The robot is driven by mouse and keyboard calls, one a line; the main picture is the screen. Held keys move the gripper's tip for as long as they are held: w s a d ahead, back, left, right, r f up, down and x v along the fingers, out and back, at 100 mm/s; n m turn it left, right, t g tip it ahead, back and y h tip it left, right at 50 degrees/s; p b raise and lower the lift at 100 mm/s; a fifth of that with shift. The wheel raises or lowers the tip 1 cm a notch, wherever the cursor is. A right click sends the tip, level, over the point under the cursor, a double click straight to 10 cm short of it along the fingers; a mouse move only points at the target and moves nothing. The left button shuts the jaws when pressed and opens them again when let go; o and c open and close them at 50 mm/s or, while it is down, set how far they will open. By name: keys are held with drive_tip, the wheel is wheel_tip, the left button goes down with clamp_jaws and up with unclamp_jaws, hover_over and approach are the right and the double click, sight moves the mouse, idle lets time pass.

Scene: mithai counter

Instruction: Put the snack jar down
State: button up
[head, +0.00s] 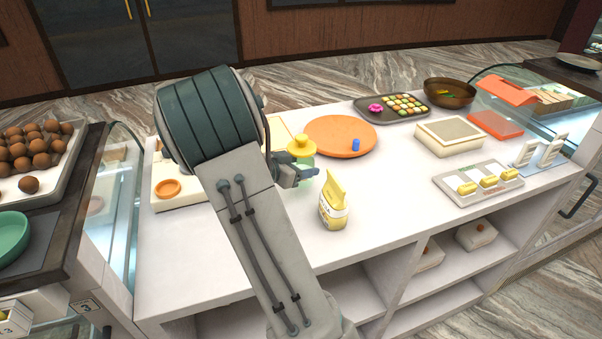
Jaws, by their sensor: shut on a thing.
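The snack jar (301,147) has a yellow knobbed lid and a pale green see-through body. It looks upright, near the left part of the white counter (230,260). My gripper (306,173) is shut on the jar's body, coming from the left at about mid height. The gripper and my arm hide part of the jar. I cannot tell whether its base touches the counter.
A yellow and white packet (334,203) stands close, right of the jar. Behind is an orange round board (330,130) with a small blue item (355,145). A sweets tray (370,116), white box (449,150) and grey tray (455,198) stand rightward. The front middle is clear.

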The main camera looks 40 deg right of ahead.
drive_tip(key=shift+f, duration=1.4)
drive_tip(key=shift+f, duration=0.1)
drive_tip(key=o, duration=1.3)
